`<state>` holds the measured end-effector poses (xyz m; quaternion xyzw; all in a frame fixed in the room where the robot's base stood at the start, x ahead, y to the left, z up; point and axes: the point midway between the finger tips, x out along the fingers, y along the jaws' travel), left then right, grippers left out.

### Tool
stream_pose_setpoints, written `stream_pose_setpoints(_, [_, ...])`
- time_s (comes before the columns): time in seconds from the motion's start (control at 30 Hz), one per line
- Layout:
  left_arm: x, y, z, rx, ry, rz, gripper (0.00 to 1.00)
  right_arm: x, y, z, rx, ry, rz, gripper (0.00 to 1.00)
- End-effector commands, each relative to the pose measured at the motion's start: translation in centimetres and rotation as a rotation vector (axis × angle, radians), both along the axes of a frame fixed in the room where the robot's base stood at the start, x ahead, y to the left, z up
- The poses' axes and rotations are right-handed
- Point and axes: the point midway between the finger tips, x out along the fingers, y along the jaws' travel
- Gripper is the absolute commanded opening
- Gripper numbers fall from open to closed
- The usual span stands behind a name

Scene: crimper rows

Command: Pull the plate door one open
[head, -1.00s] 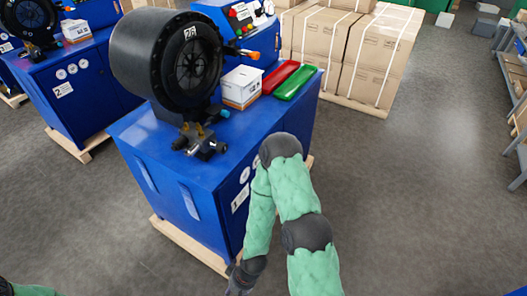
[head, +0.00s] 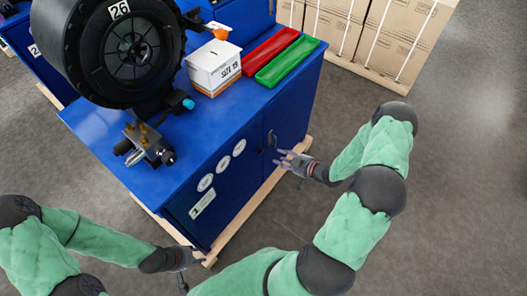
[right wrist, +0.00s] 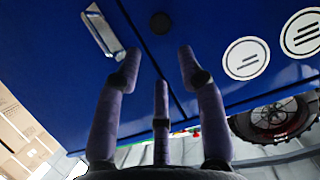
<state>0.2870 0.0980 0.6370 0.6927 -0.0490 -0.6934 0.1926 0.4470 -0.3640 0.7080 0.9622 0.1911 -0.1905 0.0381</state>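The blue crimper cabinet (head: 215,170) stands below the black crimper. Its front has a panel with white round labels and a white plate (head: 202,203). Beside a seam is a door (head: 290,122) with a handle (head: 271,138). My right gripper (head: 286,160) is in front of this side, fingers spread and empty. In the right wrist view the fingers (right wrist: 160,62) point at the cabinet, apart from the silver handle (right wrist: 101,33) at upper left. The door looks shut. My left gripper (head: 188,258) is low by the cabinet's near corner; its fingers are too small to read.
On the cabinet top are a white box (head: 213,66), a red tray (head: 270,49) and a green tray (head: 288,62). A wooden pallet (head: 237,220) edges the cabinet's foot. Strapped cartons (head: 385,38) stand at the back. The floor to the right is clear.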

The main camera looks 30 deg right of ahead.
Motion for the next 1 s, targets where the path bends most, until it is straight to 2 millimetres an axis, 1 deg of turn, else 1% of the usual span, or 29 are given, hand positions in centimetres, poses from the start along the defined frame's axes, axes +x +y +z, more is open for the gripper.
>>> stream_pose_setpoints(0.17, [0.0, 0.0, -0.8, 0.0, 0.0, 0.001, 0.4, 1.9, 1.0, -1.1, 0.0, -0.001, 0.005, 0.39])
stream_pose_setpoints(0.4, [0.0, 0.0, -2.2, 0.0, 0.0, 0.0, 0.4, 5.6, 2.5, -2.8, 0.0, -0.001, 0.005, 0.39])
stream_pose_setpoints(0.6, [0.0, 0.0, -2.9, 0.0, 0.0, 0.0, 0.4, 7.9, 3.4, -3.7, 0.002, 0.002, 0.002, 0.39])
stream_pose_setpoints(0.8, [0.0, 0.0, -3.2, 0.0, 0.0, 0.0, 0.4, 8.9, 3.7, -4.0, 0.0, 0.001, 0.0, 0.39])
stream_pose_setpoints(1.0, [0.0, 0.0, -3.1, 0.0, 0.0, 0.0, 0.4, 9.0, 3.7, -4.0, 0.0, 0.001, 0.0, 0.39])
